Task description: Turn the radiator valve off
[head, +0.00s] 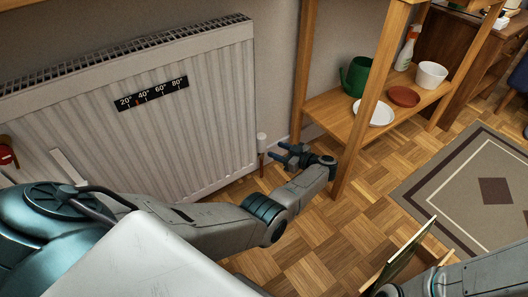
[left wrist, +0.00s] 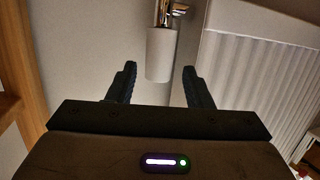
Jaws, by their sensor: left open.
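The white radiator (head: 130,110) hangs on the wall, with a black temperature strip (head: 152,94) on its face. The radiator valve (head: 262,140) has a white cylindrical head and stands by the radiator's lower right end, above a reddish pipe. My left gripper (head: 280,156) is open, just right of the valve, its fingers pointing towards it. In the left wrist view the valve head (left wrist: 161,53) appears between the open fingertips (left wrist: 159,70), with clear gaps on both sides and no visible contact. My right arm shows at the lower right, but its gripper is not visible.
A wooden shelf unit (head: 320,104) stands right of my left gripper, holding a green watering can (head: 356,76), white plate (head: 374,112), brown dish (head: 403,96) and white bowl (head: 431,75). A red object (head: 7,153) is at the far left. A patterned rug (head: 440,185) lies right.

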